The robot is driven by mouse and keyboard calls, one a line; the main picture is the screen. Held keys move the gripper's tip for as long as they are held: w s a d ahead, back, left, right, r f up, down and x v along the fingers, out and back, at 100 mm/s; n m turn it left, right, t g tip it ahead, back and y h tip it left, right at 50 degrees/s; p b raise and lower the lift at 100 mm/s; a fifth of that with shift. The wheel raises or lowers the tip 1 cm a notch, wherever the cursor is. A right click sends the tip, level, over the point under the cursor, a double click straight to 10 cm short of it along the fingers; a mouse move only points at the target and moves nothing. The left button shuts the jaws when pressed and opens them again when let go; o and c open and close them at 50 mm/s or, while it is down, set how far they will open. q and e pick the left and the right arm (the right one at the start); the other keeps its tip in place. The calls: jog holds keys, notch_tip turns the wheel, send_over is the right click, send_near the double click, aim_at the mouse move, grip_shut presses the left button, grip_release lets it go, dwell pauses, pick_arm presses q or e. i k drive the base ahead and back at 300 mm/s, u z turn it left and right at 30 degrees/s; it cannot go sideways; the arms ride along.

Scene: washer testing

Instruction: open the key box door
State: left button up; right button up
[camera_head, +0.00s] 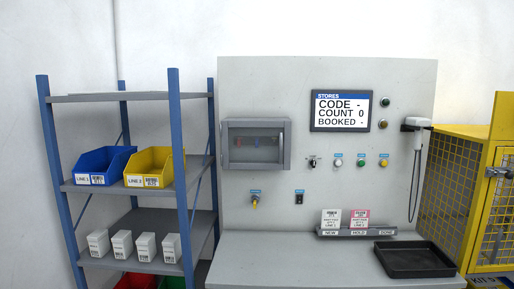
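The key box (256,144) is a grey case on the upright grey panel, left of centre. Its door has a clear window with a grey frame, and it looks shut. Small red and blue shapes show dimly behind the window. A handle-like vertical edge (287,150) is at the door's right side. Neither of my grippers shows in this view.
A blue-post shelf rack (189,180) with blue (104,163) and yellow (150,165) bins stands left of the panel. A screen (341,110), knobs and a scanner (417,123) are to the right. A black tray (414,272) sits on the counter; a yellow cage (470,143) stands at right.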

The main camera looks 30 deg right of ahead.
aim_at(224, 127)
jog(key=z, duration=0.15)
jog(key=i, duration=1.15)
jog(key=z, duration=0.75)
